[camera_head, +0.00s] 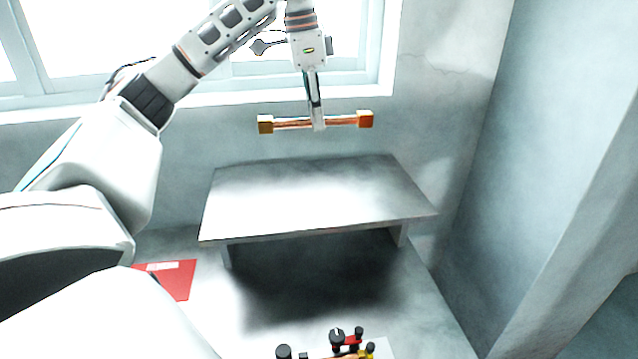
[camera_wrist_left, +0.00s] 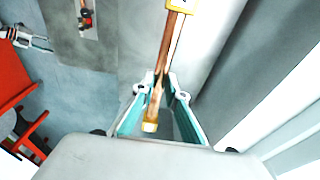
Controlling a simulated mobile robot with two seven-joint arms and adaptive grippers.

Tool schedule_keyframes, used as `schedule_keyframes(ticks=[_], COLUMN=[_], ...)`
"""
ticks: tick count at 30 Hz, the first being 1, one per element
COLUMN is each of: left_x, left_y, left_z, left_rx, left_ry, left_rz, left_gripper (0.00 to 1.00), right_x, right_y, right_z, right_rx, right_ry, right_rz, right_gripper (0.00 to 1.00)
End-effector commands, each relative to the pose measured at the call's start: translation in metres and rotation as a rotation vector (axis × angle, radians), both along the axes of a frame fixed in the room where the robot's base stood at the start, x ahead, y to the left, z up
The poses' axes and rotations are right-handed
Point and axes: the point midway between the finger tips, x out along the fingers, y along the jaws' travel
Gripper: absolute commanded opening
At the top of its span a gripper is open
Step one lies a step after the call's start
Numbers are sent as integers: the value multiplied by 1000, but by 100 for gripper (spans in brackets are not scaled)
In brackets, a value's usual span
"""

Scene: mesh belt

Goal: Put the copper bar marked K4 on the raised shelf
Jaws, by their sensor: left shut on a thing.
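A copper bar (camera_head: 290,123) with a square block at each end is held level in the air by my left gripper (camera_head: 318,127). The gripper is shut around the bar's middle. In the left wrist view the bar (camera_wrist_left: 166,45) runs between the fingers (camera_wrist_left: 160,105), and its yellowish end block bears a dark mark I cannot read. The raised shelf (camera_head: 310,195), a grey metal slab on legs, stands below and nearer than the bar, with its top bare. My right gripper (camera_wrist_left: 35,40) shows small at the left of the left wrist view, apparently open and empty.
Several black, red and yellow parts (camera_head: 340,345) stand at the bottom of the head view. A red flat thing (camera_head: 175,278) lies left of the shelf. A wall and window are behind the bar. Dark shadow lies under the shelf.

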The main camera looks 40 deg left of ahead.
Motion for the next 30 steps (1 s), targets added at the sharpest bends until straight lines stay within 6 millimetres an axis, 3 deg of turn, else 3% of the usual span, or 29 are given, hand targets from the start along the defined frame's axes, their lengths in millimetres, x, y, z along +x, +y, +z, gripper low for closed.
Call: schedule_keyframes(ticks=[18, 30], left_x=[0, -1], left_y=[0, 0], left_z=[-107, -141], left_rx=[-1, -2], left_ry=[2, 0], left_rz=[-3, -2], left_gripper=[0, 0], right_x=[10, 7], right_y=[0, 2], right_z=[7, 5], right_rx=[-2, 3], right_ry=[-21, -16], right_rz=[6, 2], right_gripper=[40, 40])
